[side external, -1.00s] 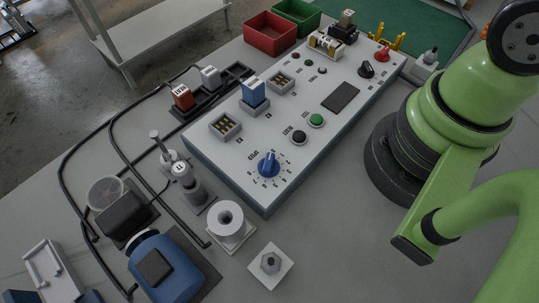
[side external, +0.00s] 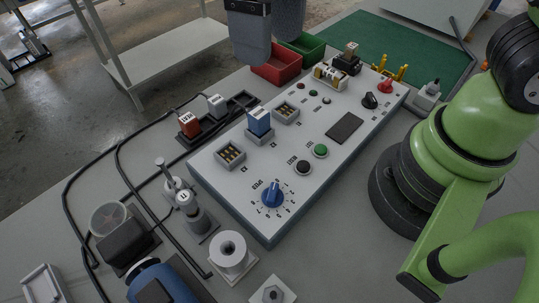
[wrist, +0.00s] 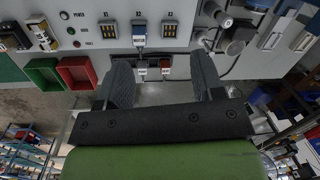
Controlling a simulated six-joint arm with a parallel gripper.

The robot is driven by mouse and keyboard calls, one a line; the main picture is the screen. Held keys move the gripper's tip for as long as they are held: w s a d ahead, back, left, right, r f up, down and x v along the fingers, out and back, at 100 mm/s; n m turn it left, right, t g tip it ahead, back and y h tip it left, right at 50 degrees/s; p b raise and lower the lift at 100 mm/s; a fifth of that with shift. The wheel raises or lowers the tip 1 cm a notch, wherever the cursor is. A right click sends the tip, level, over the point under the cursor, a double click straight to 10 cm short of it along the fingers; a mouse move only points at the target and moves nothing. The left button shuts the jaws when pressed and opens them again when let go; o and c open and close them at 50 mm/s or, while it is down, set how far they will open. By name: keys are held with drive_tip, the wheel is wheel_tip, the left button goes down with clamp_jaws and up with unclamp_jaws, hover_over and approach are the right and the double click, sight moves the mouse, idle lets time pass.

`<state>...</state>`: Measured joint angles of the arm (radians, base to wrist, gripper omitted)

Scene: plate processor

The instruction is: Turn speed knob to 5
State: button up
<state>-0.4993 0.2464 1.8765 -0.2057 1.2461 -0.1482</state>
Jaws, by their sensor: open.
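The blue speed knob (side external: 272,195) sits on the near end of the white sloped control panel (side external: 312,185), inside a ring of printed numbers. A white mark shows on its upper side; which number it points at is too small to tell. My gripper (side external: 268,46) is at the top edge of the side view, above and behind the panel, well away from the knob. The knob does not show clearly in the wrist view.
A blue plug block (side external: 259,122) stands up from the panel. Green (side external: 320,151) and black (side external: 303,167) buttons lie near the knob. Red (side external: 278,70) and green bins are behind. Red and white plugs (side external: 190,125), cables and a white spool (side external: 231,255) stand left and in front.

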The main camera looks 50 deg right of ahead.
sight(274, 192)
drive_tip(key=s+a+f+n+g+h, duration=0.2)
drive_tip(key=a+f+n+g+h, duration=0.1)
drive_tip(key=a+f, duration=0.55)
drive_tip(key=x, duration=0.3)
drive_tip(key=d+x, duration=0.1)
drive_tip(key=x, duration=0.3)
drive_tip(key=w+x, duration=0.1)
drive_tip(key=x, duration=0.3)
drive_tip(key=shift+s+d+f, duration=0.1)
drive_tip(key=shift+d+f, duration=0.1)
drive_tip(key=c, duration=0.9)
drive_tip(key=shift+c, duration=0.2)
